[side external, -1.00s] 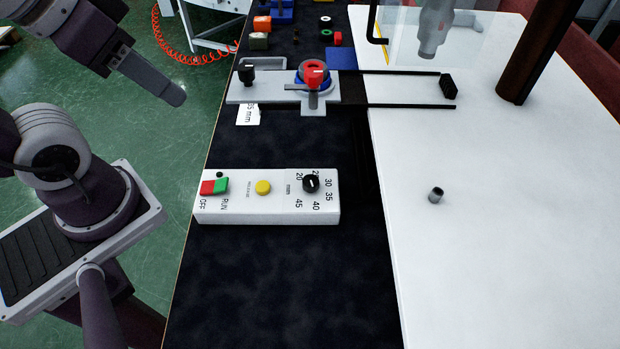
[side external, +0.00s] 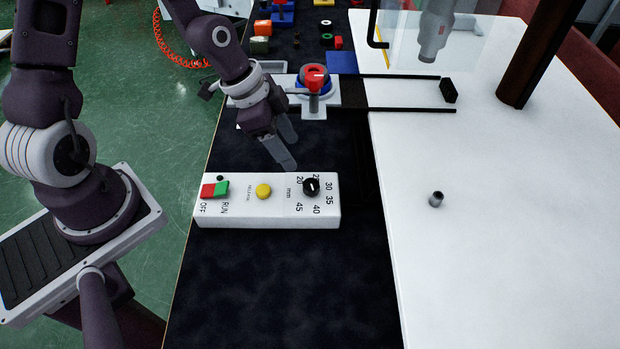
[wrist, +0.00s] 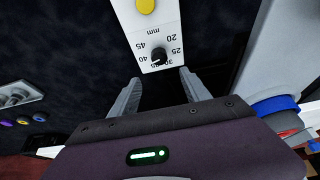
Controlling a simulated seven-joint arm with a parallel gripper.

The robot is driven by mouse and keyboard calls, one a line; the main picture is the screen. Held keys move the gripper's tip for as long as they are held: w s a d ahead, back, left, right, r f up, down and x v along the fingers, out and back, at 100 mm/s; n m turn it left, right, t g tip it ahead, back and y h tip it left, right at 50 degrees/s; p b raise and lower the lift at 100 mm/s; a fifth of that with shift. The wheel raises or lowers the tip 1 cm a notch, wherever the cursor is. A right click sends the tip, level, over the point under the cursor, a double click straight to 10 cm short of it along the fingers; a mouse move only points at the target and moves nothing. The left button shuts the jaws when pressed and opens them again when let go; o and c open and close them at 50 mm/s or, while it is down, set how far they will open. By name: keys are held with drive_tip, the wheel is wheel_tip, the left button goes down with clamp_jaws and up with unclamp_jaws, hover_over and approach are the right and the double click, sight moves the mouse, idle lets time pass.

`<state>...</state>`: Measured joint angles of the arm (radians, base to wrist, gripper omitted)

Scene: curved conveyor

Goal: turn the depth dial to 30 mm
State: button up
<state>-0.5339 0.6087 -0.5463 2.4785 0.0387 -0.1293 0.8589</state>
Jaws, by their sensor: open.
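The depth dial (side external: 311,187) is a small black knob with a pale mark, at the right end of a white control box (side external: 240,215). Numbers from 20 to 45 ring it; I cannot tell exactly which one the mark faces. In the wrist view the dial (wrist: 158,55) lies just beyond and between my fingertips. My gripper (side external: 289,155) is open and empty, fingers angled down above the box's far edge, apart from the dial. In the wrist view both fingers of my gripper (wrist: 160,77) show, spread apart.
The box also has a yellow release button (side external: 263,191) and a red-and-green OFF/RUN switch (side external: 215,190). A grey fixture with a red and blue knob (side external: 314,78) stands behind my gripper. A small grey cylinder (side external: 437,199) is on the white surface. The dark bench in front is clear.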

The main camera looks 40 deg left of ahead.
sight(312, 184)
drive_tip(key=x, duration=1.1)
drive_tip(key=shift+d+f, duration=0.1)
drive_tip(key=shift+f, duration=0.2)
clamp_jaws()
